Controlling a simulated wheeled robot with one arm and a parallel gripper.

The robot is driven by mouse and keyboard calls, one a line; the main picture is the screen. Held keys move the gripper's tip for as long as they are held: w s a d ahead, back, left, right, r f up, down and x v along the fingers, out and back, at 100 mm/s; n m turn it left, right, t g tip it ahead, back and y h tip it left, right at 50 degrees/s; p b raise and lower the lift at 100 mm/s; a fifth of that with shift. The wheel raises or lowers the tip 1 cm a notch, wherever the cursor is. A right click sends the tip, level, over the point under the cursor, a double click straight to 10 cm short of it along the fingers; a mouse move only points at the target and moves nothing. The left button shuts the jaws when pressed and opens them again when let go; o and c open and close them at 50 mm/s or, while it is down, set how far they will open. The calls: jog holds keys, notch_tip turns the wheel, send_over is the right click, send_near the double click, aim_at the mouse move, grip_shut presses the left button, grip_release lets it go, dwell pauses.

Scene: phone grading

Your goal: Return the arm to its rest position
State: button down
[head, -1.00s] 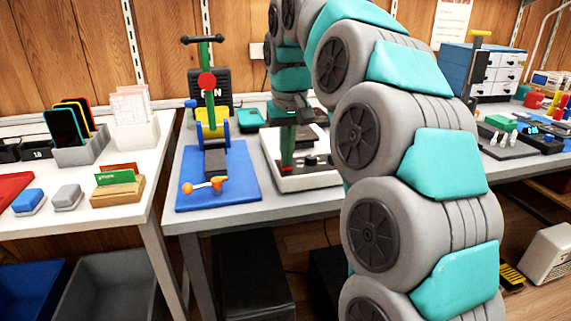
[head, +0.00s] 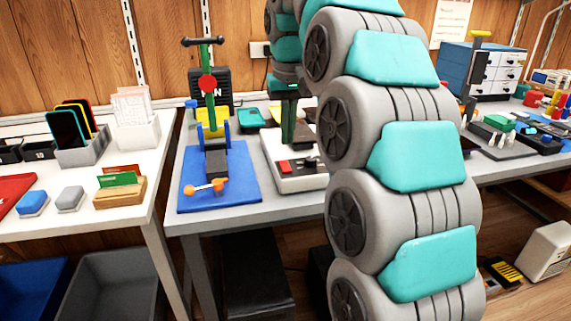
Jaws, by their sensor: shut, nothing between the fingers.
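My arm (head: 415,155), a chain of grey rounded links with teal pads, rises from the bottom right and bends over at the top of the head view. Its far part (head: 285,48) comes down behind the near links, above the back of the middle table. The fingers of my gripper do not show; the near links or the wrist hide them. The far part of the arm is above and behind a green post on a white-topped device (head: 298,180). I see nothing carried by the visible part of the arm.
A blue-based fixture (head: 218,190) with a green lever stands left of the device. A white table (head: 75,225) at the left holds phones in a grey rack and small blocks. A blue drawer cabinet (head: 480,70) stands at the right.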

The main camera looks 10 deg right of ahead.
jog(key=shift+a+r, duration=0.1)
jog(key=shift+r, duration=0.4)
jog(key=s+f+g, duration=0.1)
jog(key=s+f, duration=1.1)
jog(key=s, duration=0.6)
jog(key=s+f+g, duration=0.2)
jog(key=s+f, duration=1.1)
jog(key=s, duration=0.4)
jog(key=shift+s+f+g, duration=0.2)
jog(key=shift+s+g, duration=0.1)
jog(key=shift+s, duration=0.1)
